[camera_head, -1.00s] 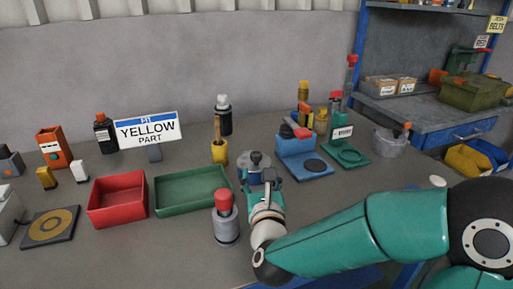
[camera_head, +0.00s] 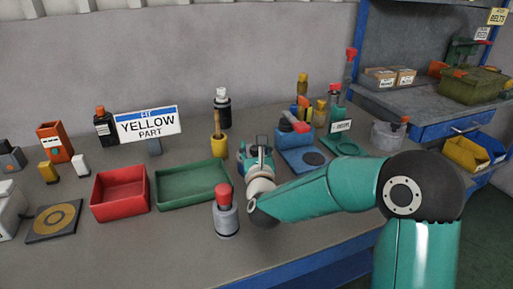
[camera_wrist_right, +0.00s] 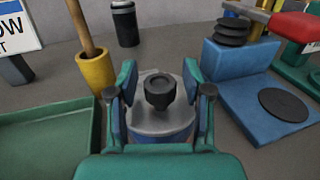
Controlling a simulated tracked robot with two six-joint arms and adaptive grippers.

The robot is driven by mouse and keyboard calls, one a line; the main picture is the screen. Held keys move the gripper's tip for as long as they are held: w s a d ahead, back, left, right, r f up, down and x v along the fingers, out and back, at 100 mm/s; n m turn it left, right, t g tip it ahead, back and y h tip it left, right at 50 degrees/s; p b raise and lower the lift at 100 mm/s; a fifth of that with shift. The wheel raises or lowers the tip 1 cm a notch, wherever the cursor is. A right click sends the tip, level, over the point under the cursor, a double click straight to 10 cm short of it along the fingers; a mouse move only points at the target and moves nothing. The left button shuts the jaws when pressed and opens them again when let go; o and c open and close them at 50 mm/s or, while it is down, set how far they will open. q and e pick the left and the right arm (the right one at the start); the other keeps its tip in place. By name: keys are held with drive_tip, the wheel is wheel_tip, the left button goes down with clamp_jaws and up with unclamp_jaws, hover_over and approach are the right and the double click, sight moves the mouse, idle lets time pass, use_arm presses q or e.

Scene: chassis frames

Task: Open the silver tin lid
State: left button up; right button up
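The silver tin lid (camera_wrist_right: 140,118) shows in the right wrist view as a round grey lid with a black knob (camera_wrist_right: 160,90) in its middle. It sits on a blue tin (camera_wrist_right: 160,135). My right gripper (camera_wrist_right: 160,82) is open, with one teal finger on each side of the knob and a gap on both sides. In the head view my right gripper (camera_head: 262,150) is over the tin and hides most of it. My left gripper is not in view.
A green tray (camera_head: 192,184) and a red tray (camera_head: 119,193) lie to the left. A grey cylinder with a red top (camera_head: 225,212) stands in front. A yellow cup (camera_wrist_right: 97,72) and a blue stand (camera_wrist_right: 240,80) flank the tin.

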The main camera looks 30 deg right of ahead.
clamp_jaws()
